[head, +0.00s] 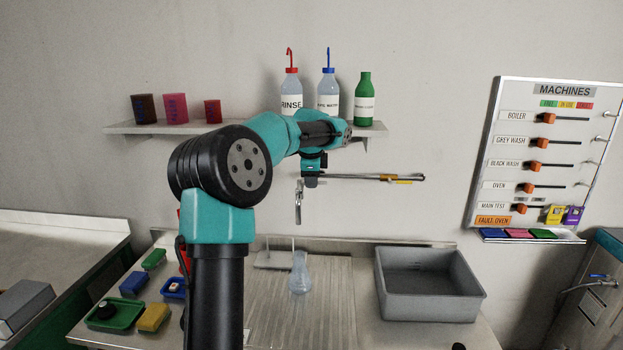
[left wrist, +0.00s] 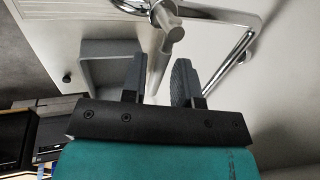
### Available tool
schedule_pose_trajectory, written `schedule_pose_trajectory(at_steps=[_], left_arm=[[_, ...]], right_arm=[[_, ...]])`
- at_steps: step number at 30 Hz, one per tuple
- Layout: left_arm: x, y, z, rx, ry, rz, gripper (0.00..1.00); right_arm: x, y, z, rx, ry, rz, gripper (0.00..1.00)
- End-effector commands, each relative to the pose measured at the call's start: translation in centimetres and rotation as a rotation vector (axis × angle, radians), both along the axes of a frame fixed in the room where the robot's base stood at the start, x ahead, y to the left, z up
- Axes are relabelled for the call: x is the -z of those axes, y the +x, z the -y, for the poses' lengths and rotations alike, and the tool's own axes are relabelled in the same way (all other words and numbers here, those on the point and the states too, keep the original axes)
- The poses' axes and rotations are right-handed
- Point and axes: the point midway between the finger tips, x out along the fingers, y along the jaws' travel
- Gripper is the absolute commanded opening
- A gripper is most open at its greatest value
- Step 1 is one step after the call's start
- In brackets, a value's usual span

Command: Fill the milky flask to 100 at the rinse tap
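The flask (head: 300,275) is a pale, translucent conical vessel standing upright on the ribbed drainboard (head: 335,295). Its fill level and any marks are too small to read. A silver tap spout (head: 299,203) hangs from the wall area above the flask. My left arm reaches up and across in front of the shelf, and its gripper end is beside the tap, well above the flask. In the left wrist view my left gripper (left wrist: 158,75) has its fingers apart, with metal tap pipe (left wrist: 166,35) showing between and beyond them. Contact cannot be told. My right gripper is out of view.
A grey basin (head: 428,310) stands right of the drainboard. A shelf (head: 155,128) with bottles and small boxes is above. Green, blue and yellow items, including a green tray (head: 115,316), lie at left. A MACHINES board (head: 545,150) hangs at right.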

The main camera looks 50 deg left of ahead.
Motion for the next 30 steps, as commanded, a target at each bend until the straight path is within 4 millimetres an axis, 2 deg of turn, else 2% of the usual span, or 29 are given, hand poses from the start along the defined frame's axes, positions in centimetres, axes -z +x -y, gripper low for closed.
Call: schedule_pose_trajectory(at_steps=[1,5,12,17,23,30], left_arm=[[-0.1,0.0,0.0,0.0,0.001,0.001,0.33],[-0.1,0.0,0.0,0.001,0.002,0.003,0.43],[-0.2,0.1,0.0,0.002,0.003,0.005,0.43],[-1.1,-0.1,0.1,0.002,0.005,0.007,0.43],[-3.7,-0.6,0.7,0.003,0.005,0.008,0.43],[-8.2,-1.6,1.6,0.003,0.005,0.009,0.43]], right_arm=[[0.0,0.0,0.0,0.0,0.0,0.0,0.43],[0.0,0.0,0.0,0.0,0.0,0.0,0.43],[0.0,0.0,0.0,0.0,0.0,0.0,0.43],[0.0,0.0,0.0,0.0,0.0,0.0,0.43],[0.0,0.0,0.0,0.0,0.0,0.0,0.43],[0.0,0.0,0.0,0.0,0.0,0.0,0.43]])
